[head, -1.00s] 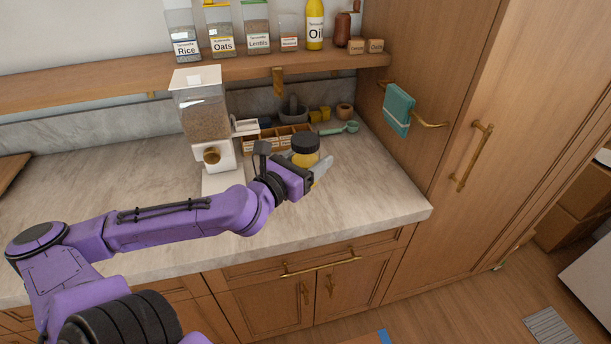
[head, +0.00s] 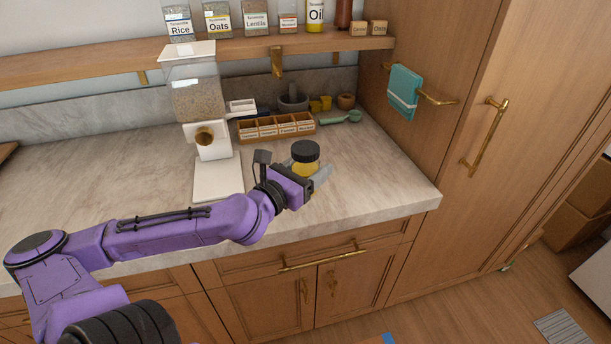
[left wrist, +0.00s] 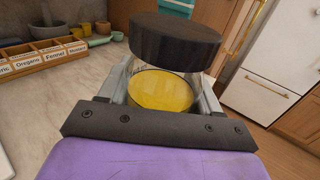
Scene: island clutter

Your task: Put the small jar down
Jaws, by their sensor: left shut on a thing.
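The small jar (head: 305,159) has a black lid and yellow contents. It also shows close up in the left wrist view (left wrist: 163,88), slightly tilted in that picture. My left gripper (head: 314,178) is shut on the jar, with a finger on each side of it. The jar is over the right part of the marble counter (head: 370,175), near the front edge. I cannot tell whether its base touches the counter. My right gripper is not in view.
A white dispenser (head: 205,125) stands left of the jar. A wooden spice rack (head: 277,127), a green scoop (head: 340,118) and a grey mortar (head: 293,100) are behind it. A tall wooden cabinet (head: 440,90) bounds the right. Bare counter lies right of the jar.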

